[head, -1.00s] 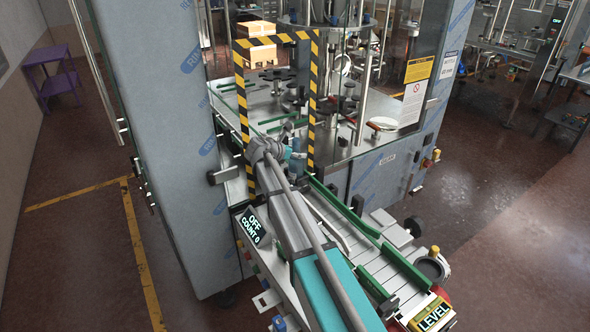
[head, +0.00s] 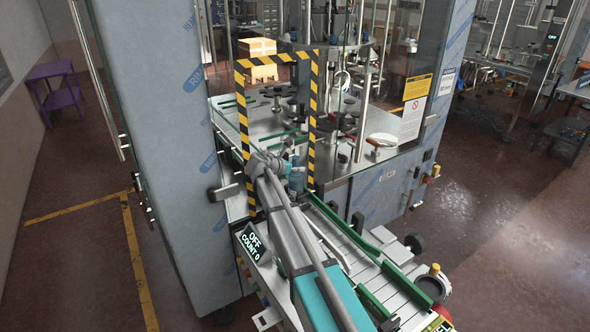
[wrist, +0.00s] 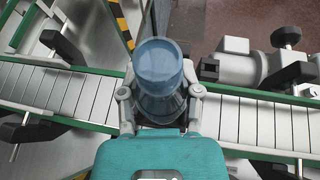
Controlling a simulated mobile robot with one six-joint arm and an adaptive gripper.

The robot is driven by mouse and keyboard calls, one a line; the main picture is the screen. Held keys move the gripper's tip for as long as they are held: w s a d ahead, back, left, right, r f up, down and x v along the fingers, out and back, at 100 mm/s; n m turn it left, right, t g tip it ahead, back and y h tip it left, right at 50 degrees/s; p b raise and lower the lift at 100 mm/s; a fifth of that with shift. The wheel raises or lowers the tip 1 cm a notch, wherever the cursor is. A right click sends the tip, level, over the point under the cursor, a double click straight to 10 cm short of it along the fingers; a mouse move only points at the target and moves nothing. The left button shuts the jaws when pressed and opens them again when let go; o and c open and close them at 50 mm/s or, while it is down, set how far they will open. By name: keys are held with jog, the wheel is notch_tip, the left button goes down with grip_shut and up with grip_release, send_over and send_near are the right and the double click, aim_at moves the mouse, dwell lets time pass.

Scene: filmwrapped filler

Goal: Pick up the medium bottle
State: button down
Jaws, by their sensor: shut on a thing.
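A blue, rounded bottle (wrist: 160,66) shows in the middle of the wrist view, between the two fingers of my gripper (wrist: 160,100). My gripper is shut on it, one finger on each side. The slatted conveyor (wrist: 50,88) lies behind the bottle in that view. In the head view my gripper (head: 290,172) is at the striped frame's lower opening, with a small blue-grey part of the bottle (head: 297,179) showing beside it. My arm hides much of the conveyor there. I cannot tell whether the bottle touches the conveyor.
The yellow-and-black frame (head: 243,125) stands around the machine opening close to my gripper. Green rails (head: 345,232) run along the conveyor (head: 340,246). A display reading OFF, COUNT 0 (head: 254,242) sits left of my arm. A grey cabinet (head: 150,150) stands at left.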

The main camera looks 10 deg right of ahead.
notch_tip(320, 180, up, 17)
jog(key=p, duration=1.6)
jog(key=shift+p, duration=0.3)
jog(key=shift+s, duration=0.15)
